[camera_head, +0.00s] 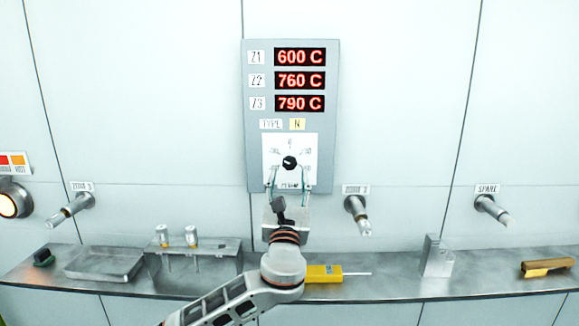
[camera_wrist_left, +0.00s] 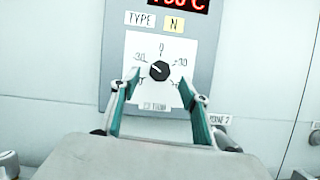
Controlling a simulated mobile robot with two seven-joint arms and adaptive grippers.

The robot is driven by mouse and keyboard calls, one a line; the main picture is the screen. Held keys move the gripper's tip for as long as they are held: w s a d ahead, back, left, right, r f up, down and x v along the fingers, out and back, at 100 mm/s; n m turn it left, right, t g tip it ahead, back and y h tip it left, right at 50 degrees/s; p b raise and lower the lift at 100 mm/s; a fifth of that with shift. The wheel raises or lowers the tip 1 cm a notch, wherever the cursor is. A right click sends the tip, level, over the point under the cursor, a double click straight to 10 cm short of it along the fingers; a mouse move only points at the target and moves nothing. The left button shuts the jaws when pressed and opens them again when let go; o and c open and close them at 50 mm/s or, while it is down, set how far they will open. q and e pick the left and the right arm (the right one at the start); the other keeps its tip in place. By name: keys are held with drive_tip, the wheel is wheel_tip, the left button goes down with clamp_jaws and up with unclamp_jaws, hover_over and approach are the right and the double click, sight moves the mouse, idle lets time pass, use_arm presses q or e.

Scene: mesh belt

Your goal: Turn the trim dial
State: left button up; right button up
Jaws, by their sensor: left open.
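The trim dial (camera_head: 289,162) is a small black knob on a white plate (camera_head: 306,148) low on the grey wall panel. Its scale has a 0 at the top and a 30 mark on each side. In the left wrist view the dial (camera_wrist_left: 160,70) has a pale pointer line angled to the upper left. My left gripper (camera_head: 287,185) is open just below the dial. In the left wrist view its two fingers (camera_wrist_left: 160,84) stand on either side of the lower plate, with the dial centred between and above the tips. My right gripper is not in view.
The panel shows red readouts (camera_head: 300,80) and a yellow N label (camera_head: 297,124). Metal stubs (camera_head: 357,212) stick out of the wall on both sides. The shelf below holds a tray (camera_head: 104,276), a rack, a yellow meter (camera_head: 323,273), a metal block (camera_head: 437,257) and a brush (camera_head: 548,267).

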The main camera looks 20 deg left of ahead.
sight(290, 164)
use_arm(q)
drive_tip(key=shift+x, duration=2.55)
drive_tip(key=shift+f, duration=0.1)
drive_tip(key=c, duration=1.1)
